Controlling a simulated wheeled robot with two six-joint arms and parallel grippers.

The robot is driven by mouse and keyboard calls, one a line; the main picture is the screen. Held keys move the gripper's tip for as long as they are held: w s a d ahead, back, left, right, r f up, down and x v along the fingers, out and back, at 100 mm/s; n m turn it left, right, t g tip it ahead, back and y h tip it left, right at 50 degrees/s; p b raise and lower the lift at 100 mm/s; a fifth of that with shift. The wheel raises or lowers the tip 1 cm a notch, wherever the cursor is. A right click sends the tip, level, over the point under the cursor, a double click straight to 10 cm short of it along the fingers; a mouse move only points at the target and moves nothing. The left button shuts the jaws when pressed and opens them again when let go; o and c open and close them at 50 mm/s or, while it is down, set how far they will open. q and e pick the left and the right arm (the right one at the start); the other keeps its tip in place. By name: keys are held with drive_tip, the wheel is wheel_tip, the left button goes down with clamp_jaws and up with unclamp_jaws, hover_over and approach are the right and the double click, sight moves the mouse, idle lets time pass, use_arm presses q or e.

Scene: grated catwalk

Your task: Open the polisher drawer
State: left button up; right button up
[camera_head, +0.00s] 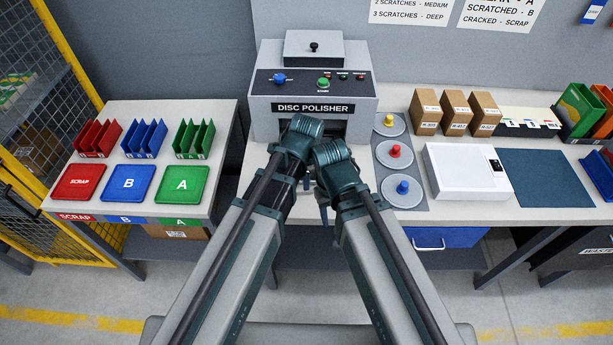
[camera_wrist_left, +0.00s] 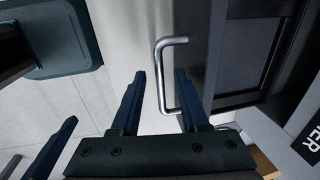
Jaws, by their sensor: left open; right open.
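The disc polisher (camera_head: 362,90) is a grey box at the back middle in the head view, with a dark opening low in its front. My arms hide most of its lower front. A bent silver handle (camera_wrist_left: 185,85) shows in the left wrist view, beside a dark recessed part. My left gripper (camera_wrist_left: 159,75) is open, its two dark blue fingers pointing toward the handle, which lies across the gap between them. I cannot tell whether they touch. My right gripper (camera_head: 322,205) is open and low beneath its wrist, mostly hidden. I cannot tell how far the drawer stands out.
Round pads with a yellow (camera_head: 389,120), a red (camera_head: 395,151) and a blue knob (camera_head: 402,187) lie right of the polisher. A white scale-like box (camera_head: 460,175) stands farther right. A side table with coloured trays (camera_head: 128,183) is at left. My arms nearly touch at the wrists.

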use_arm(q)
wheel_tip(320, 180, up, 8)
drive_tip(key=s+p, duration=0.1)
drive_tip(key=p, duration=0.6)
drive_tip(key=shift+s+f, duration=0.2)
drive_tip(key=shift+f, duration=0.05)
drive_tip(key=shift+f, duration=0.1)
drive_tip(key=s+a+f+n+g+b, duration=0.1)
drive_tip(key=s+a+n, duration=0.1)
drive_tip(key=s+n, duration=0.3)
drive_tip(key=s+a+f+n+g+y+b, duration=0.1)
drive_tip(key=s+a+n, duration=0.1)
drive_tip(key=s+n, duration=0.4)
drive_tip(key=n, duration=0.3)
drive_tip(key=shift+a+f, duration=0.25)
drive_tip(key=shift+f, duration=0.1)
